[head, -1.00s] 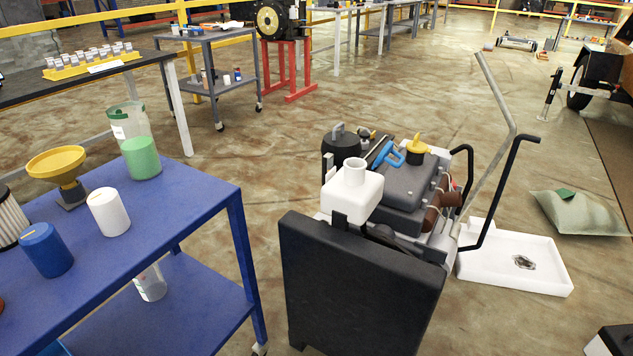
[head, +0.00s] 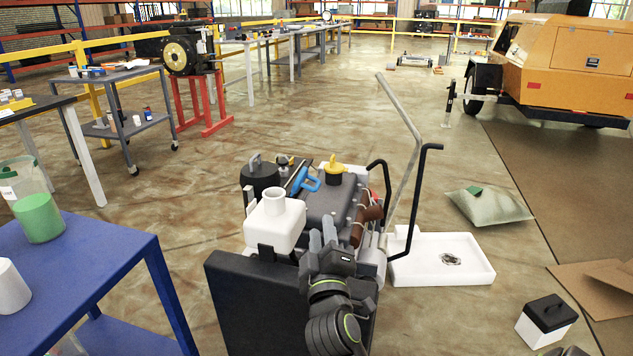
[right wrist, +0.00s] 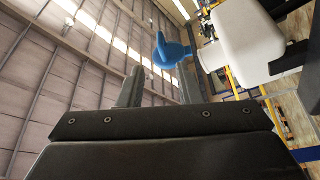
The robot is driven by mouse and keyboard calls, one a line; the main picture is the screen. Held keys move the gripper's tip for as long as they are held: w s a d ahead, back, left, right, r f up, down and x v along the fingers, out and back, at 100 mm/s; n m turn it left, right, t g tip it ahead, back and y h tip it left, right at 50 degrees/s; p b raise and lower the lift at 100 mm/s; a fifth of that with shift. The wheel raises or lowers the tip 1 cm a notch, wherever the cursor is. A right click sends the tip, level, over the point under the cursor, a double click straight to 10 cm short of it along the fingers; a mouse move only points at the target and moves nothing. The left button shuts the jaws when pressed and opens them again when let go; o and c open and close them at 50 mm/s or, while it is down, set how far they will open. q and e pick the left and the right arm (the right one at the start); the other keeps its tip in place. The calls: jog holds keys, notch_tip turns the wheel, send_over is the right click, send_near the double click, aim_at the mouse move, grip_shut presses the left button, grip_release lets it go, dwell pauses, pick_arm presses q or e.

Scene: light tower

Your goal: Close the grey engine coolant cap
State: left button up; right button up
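The engine (head: 330,208) stands in the middle of the head view behind a large black panel (head: 245,290). On it is a white tank (head: 275,232) with an upright round neck; it also shows in the right wrist view (right wrist: 248,42). A small grey-and-black cap-like part (head: 284,160) sits farther back; I cannot tell if it is the coolant cap. My right gripper (head: 322,238) points upward just right of the white tank. Its fingers (right wrist: 158,88) are apart and empty. A blue handle (right wrist: 170,50) shows beyond the fingertips. My left gripper is out of view.
A black round housing (head: 260,178), the blue handle (head: 309,181) and a yellow cap (head: 333,170) are on the engine. Black bent bars and a long grey rod rise at its right. A blue table (head: 100,250) stands left, a white tray (head: 470,270) right.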

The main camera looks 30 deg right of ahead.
aim_at(317, 180)
jog(key=x, duration=1.5)
jog(key=shift+w+d+r, duration=0.1)
jog(key=shift+d, duration=0.15)
grip_shut()
